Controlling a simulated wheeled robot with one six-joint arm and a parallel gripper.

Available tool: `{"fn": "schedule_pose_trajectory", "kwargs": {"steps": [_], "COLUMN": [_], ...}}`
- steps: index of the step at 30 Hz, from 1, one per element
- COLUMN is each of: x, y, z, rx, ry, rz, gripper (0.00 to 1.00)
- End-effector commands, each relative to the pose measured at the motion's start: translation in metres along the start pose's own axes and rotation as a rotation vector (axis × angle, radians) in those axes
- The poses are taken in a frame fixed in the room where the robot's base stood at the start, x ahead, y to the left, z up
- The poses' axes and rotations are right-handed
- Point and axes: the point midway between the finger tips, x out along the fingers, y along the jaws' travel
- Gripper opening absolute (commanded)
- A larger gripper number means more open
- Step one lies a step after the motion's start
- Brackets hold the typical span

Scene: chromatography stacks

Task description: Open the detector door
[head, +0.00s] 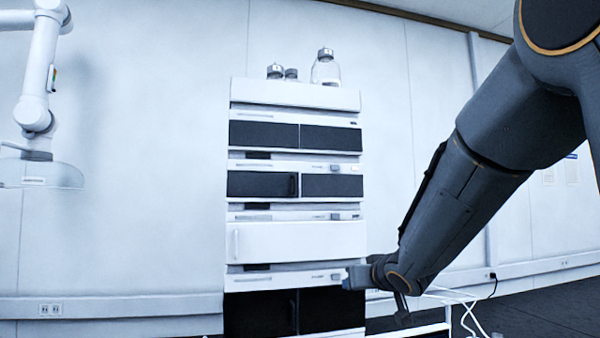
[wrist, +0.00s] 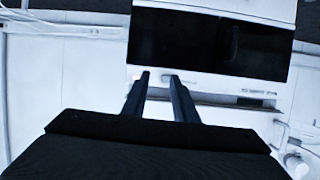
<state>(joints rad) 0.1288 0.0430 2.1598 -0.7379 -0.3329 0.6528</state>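The instrument stack stands against the wall in the head view, and which module is the detector cannot be read. The lowest module has a dark front (head: 262,314) with a vertical handle (head: 293,311) near its middle; it looks shut. Another dark front (head: 258,184) with a handle sits higher up, and a white front (head: 300,241) with a handle at its left lies between them. My gripper (head: 347,280) is at the stack's lower right. In the wrist view, its two fingers (wrist: 159,75) are apart with nothing between them, below a dark front (wrist: 170,42).
Bottles (head: 325,68) stand on top of the stack. A white arm-like fixture (head: 40,100) hangs at the left. White cables (head: 460,300) run at the lower right, near my arm.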

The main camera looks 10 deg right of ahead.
Motion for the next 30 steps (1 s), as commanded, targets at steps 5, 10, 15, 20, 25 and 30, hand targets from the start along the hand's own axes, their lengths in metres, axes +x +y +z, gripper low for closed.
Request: {"fn": "schedule_pose_trajectory", "kwargs": {"steps": [5,10,15,20,25,30], "x": [-0.038,-0.08,-0.096,-0.086,-0.066,-0.049], "y": [-0.042,-0.078,-0.093,-0.104,-0.12,-0.133], "z": [-0.16,-0.22,-0.233,-0.238,-0.245,-0.251], "rx": [-0.056,-0.107,-0.128,-0.129,-0.128,-0.128], "ry": [0.284,0.35,0.345,0.344,0.344,0.344], "rz": [-0.287,-0.521,-0.616,-0.625,-0.624,-0.623], "gripper": [0.26,0.26,0.26,0.26,0.26,0.26]}}
